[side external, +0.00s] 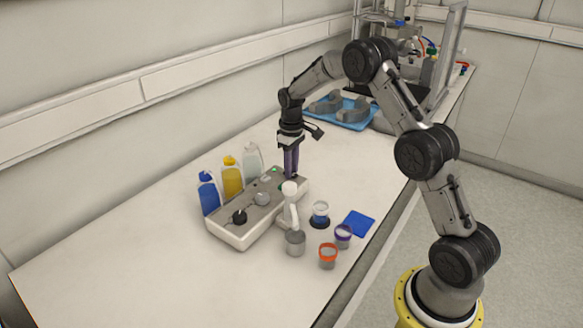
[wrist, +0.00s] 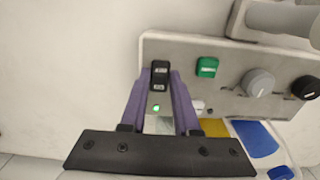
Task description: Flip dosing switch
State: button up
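The grey control box (side external: 232,229) stands on the bench and also shows in the wrist view (wrist: 230,47). In the wrist view, a black rocker switch (wrist: 160,76) is at its left end, with a lit green light (wrist: 156,108) below it. A green switch (wrist: 207,67), a grey knob (wrist: 258,82) and a black knob (wrist: 305,87) sit further right. My gripper (wrist: 160,73), with purple fingers, points down at the box's far end in the side view (side external: 290,176). Its fingers are apart, one on each side of the black switch. Contact with the switch is unclear.
Blue (side external: 208,195), yellow (side external: 232,178) and white (side external: 252,162) bottles stand close behind the box. A white stand (side external: 290,205) and several small cups, including an orange-rimmed one (side external: 328,256), are in front. A blue tray (side external: 342,115) lies beyond. The near-left bench is clear.

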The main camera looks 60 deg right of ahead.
grip_shut()
jog(key=shift+s+t, duration=0.3)
jog(key=shift+t, duration=1)
jog(key=o, duration=0.7)
grip_release()
jog(key=v, duration=1.3)
jog(key=shift+s+r, duration=0.15)
jog(key=shift+r, duration=0.2)
